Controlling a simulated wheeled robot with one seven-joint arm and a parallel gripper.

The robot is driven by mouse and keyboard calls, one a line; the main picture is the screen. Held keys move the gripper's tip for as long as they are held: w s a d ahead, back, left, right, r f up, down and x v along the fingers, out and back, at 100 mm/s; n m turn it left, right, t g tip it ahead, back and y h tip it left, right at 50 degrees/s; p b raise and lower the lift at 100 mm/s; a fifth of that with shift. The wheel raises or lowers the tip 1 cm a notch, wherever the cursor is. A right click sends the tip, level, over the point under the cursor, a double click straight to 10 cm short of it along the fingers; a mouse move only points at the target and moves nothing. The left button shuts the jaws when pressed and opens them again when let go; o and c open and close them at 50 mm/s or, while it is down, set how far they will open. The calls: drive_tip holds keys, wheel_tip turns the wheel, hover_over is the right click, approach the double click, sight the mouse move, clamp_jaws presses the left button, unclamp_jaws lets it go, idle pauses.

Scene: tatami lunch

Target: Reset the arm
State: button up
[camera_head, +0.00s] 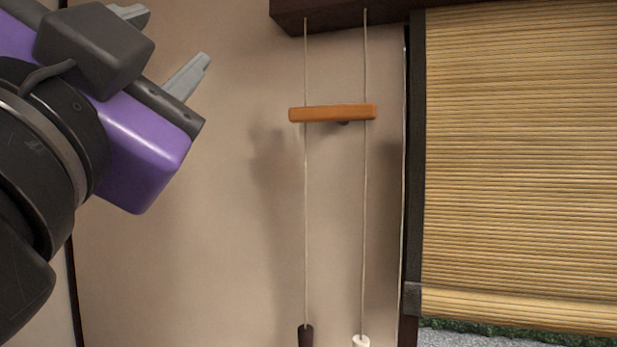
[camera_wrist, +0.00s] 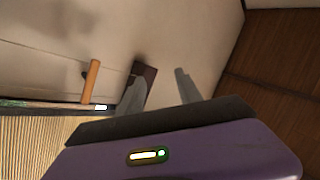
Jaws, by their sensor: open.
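My gripper (camera_head: 168,45), purple and black with two grey fingers, is raised at the upper left of the head view. Its fingers are spread apart with nothing between them. My arm comes in from the left edge of the head view. The gripper is to the left of an orange wooden bar (camera_head: 333,112) and apart from it in the picture.
Two cords (camera_head: 305,220) hang from a dark wooden beam (camera_head: 345,10) past the bar, with a dark pull (camera_head: 306,336) and a white pull (camera_head: 361,341) at their ends. A bamboo blind (camera_head: 520,160) covers the window at right. The beige wall (camera_head: 220,250) between is bare.

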wheel_tip(320, 180, down, 25)
drive_tip(key=w+n+g+y, duration=0.2)
drive_tip(key=n+g+y, duration=0.1)
drive_tip(key=n+y, duration=0.9)
drive_tip(key=s+d+f+n+g+h, duration=0.1)
drive_tip(key=s+d+f, duration=0.2)
drive_tip(key=d+f, duration=0.45)
drive_tip(key=s+d+f+n+g+h, duration=0.15)
drive_tip(key=d+f, duration=0.35)
drive_tip(key=f, duration=0.5)
drive_tip(key=s+d+f+m+g+h+p, duration=0.1)
drive_tip(key=s+d+f+m+g+h, duration=0.1)
drive_tip(key=s+d+f+h, duration=0.3)
drive_tip(key=s+d+f+m+g+h, duration=0.2)
drive_tip(key=s+d+f+m+h, duration=0.2)
drive_tip(key=s+d+f, duration=0.8)
drive_tip(key=s+d+h, duration=0.1)
drive_tip(key=s+d, duration=0.1)
drive_tip(key=s, duration=0.4)
drive_tip(key=shift+s+p, duration=0.35)
drive_tip(key=shift+p, duration=0.05)
drive_tip(key=shift+d+g, duration=0.1)
drive_tip(key=shift+g, duration=0.15)
drive_tip(key=shift+c, duration=0.6)
